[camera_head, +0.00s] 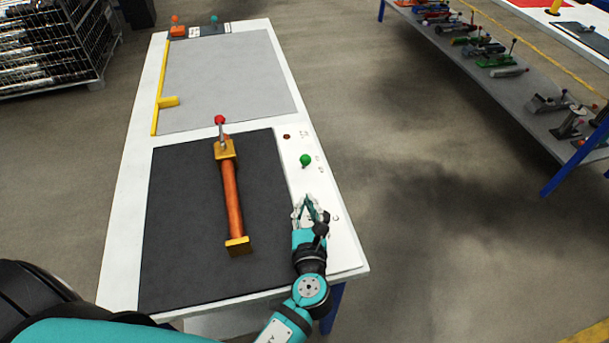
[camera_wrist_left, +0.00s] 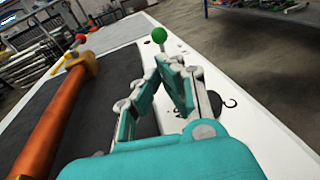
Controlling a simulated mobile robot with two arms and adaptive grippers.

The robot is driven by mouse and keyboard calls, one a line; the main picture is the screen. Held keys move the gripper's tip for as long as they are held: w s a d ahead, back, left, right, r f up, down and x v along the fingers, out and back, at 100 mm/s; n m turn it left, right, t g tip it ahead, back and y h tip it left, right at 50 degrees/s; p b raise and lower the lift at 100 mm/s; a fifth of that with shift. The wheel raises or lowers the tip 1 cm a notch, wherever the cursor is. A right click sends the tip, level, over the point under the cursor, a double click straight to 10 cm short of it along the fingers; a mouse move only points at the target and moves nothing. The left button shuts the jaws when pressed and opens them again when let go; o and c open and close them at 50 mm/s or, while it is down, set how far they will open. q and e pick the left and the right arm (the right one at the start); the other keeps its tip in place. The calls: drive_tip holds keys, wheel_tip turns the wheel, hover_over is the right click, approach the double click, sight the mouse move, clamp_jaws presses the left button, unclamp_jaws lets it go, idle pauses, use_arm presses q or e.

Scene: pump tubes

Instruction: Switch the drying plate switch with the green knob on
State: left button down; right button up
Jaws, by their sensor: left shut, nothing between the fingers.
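The switch with the green knob (camera_head: 305,160) stands on the white panel strip at the right of the table, beside the dark drying plate (camera_head: 185,210). In the left wrist view the green knob (camera_wrist_left: 159,35) shows just beyond my fingertips. My left gripper (camera_head: 308,198) is shut and empty, over the same strip, on the near side of the knob. It also shows in the left wrist view (camera_wrist_left: 168,62). A gap is visible between the fingertips and the knob in the head view. My right gripper is not in view.
An orange tube with yellow end blocks (camera_head: 232,195) lies on the dark plate, with a red-knobbed lever (camera_head: 220,121) at its far end. A grey plate (camera_head: 230,80) with a yellow rail (camera_head: 159,100) lies farther back. Open floor lies right of the table.

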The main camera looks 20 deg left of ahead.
use_arm(q)
drive_tip(key=shift+w, duration=0.1)
drive_tip(key=b, duration=0.1)
approach(305, 163)
drive_tip(key=w+f, duration=0.1)
drive_tip(key=w+a+f, duration=0.1)
drive_tip(key=shift+a+f, duration=0.1)
drive_tip(key=shift+f, duration=0.3)
drive_tip(key=b+x, duration=0.1)
drive_tip(key=x, duration=0.2)
drive_tip(key=shift+w+a, duration=0.1)
drive_tip(key=shift+w, duration=0.25)
drive_tip(key=shift+w+a, duration=0.2)
drive_tip(key=shift+w, duration=0.2)
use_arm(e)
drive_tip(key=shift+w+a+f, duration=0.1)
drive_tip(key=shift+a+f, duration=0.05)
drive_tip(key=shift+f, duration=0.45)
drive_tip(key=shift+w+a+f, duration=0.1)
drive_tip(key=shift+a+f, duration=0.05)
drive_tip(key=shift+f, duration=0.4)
